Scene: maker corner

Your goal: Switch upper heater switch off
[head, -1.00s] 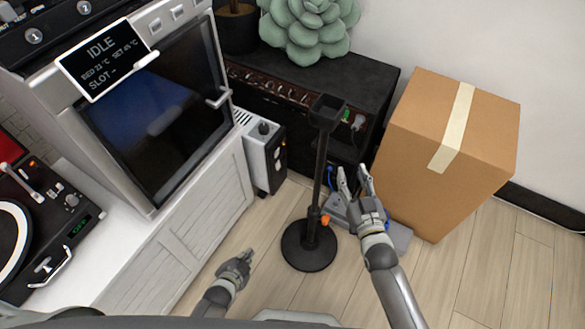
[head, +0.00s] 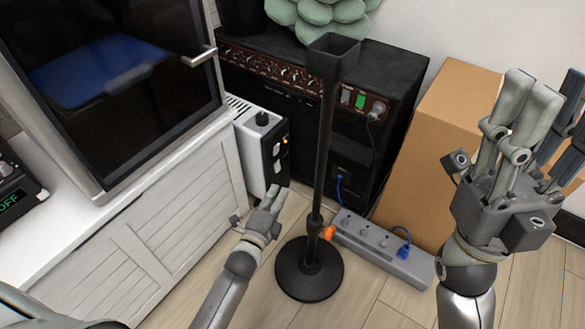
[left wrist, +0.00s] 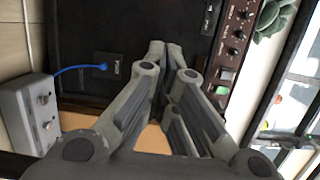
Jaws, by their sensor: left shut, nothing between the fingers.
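The heater (head: 250,155) is a white box with a black front panel, standing beside the white cabinet in the head view. Its panel has an upper switch (head: 277,149) and a lower switch (head: 277,166), with a small orange light near the upper one. Which way the switches are set is too small to tell. My left gripper (head: 274,193) is shut and empty, in front of the panel's lower end and below both switches in the picture. In the left wrist view its fingers (left wrist: 167,48) are together. My right gripper (head: 535,90) is open and empty at the right.
A black stand (head: 320,150) with a round base rises right of the heater. A grey power strip (head: 380,250) lies on the floor behind it. A black amplifier (head: 385,75) and a cardboard box (head: 430,150) stand at the back. The white cabinet (head: 170,190) borders the left.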

